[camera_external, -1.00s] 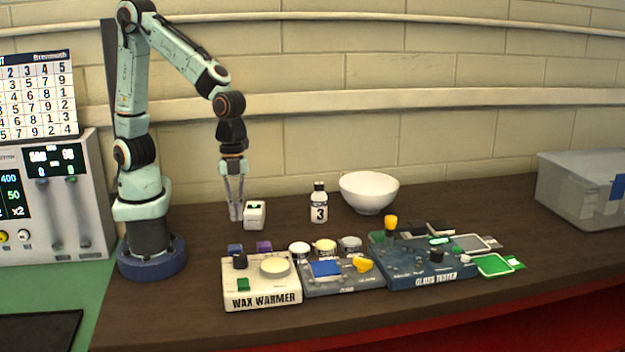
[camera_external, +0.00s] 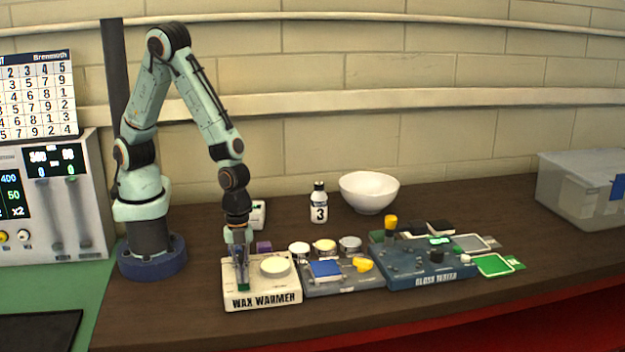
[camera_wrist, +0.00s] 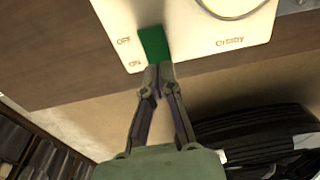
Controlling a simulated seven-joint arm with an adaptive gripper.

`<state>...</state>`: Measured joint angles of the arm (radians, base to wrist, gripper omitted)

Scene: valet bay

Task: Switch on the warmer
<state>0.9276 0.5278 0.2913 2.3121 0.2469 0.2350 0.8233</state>
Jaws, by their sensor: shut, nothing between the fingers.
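The wax warmer (camera_external: 262,299) is a cream box with "WAX WARMER" on its front, at the front left of the bench. A round pale disc (camera_external: 275,266) sits on its top right. My gripper (camera_external: 242,285) points down over the left part of the warmer. Its fingers are shut and empty, with the tips at the edge of the green switch in the wrist view (camera_wrist: 160,68). I cannot tell whether they touch it.
A blue-grey device (camera_external: 342,281) with a yellow knob and the gloss tester (camera_external: 425,273) stand to the right. Small jars (camera_external: 325,248), a bottle (camera_external: 319,204) and a white bowl (camera_external: 369,191) stand behind. A clear bin (camera_external: 575,190) is at far right. The bench front is clear.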

